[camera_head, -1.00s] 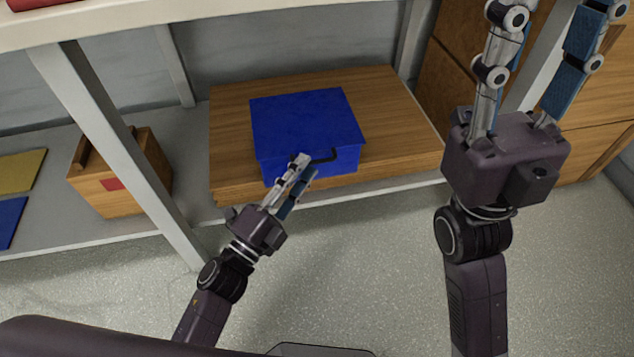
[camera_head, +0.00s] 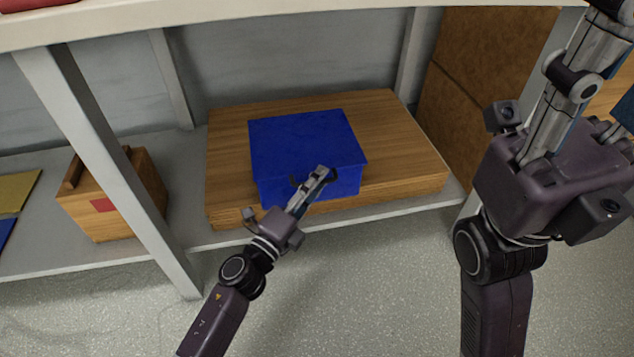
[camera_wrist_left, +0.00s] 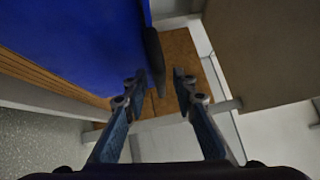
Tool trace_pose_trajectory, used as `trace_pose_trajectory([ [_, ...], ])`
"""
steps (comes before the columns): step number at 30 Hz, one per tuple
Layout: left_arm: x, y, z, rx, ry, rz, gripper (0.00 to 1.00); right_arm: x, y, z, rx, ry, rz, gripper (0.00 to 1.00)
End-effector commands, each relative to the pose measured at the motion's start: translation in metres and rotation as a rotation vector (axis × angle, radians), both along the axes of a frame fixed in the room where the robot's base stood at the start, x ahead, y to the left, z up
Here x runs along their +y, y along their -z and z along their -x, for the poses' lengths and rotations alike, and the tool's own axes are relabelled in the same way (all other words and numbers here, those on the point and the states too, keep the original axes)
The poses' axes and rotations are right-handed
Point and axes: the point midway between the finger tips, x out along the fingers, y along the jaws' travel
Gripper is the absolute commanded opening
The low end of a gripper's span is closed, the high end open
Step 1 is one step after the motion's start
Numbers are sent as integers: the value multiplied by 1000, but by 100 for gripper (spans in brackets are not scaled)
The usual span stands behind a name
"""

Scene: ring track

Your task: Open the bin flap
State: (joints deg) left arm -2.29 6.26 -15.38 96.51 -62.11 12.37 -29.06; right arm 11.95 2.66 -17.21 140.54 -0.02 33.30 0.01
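The blue bin (camera_head: 270,188) stands on a wooden board on the lower shelf, its flap (camera_head: 303,140) lying flat across the top. A dark handle (camera_head: 296,181) shows on its front, partly hidden by my gripper; it also shows in the left wrist view (camera_wrist_left: 153,60). My left gripper (camera_head: 321,173) is at the bin's front. In the left wrist view my left fingers (camera_wrist_left: 160,85) are apart, with the handle's end near the gap between their tips; I cannot tell if they touch it. My right gripper (camera_head: 603,95) is raised at the right, fingers apart, tips out of view.
The wooden board (camera_head: 400,140) extends right of the bin. The upper shelf edge (camera_head: 200,25) runs above. The floor (camera_head: 390,290) in front is clear.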

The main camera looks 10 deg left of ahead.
Motion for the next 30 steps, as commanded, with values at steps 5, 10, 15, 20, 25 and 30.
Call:
trace_pose_trajectory([
  [5, 0, 0, 0, 0, 0, 1, 25, 0, 0, 0, 0, 0, 0, 40],
  [10, 0, 0, 0, 0, 0, 1, 9, 0, 0, 0, 0, 0, 0, 40],
  [15, 0, 0, 0, 0, 0, 1, 0, 0, 0, 0, 1, 0, 0, 40],
  [20, 0, 0, 0, 0, 0, 1, 0, 0, 0, 0, 1, 0, -1, 40],
  [25, 0, 0, 0, 1, 0, 0, 0, 0, -1, 0, 0, 0, -1, 40],
  [30, 0, -4, 0, 9, 0, 4, 0, -1, -7, 1, -3, -2, -3, 40],
])
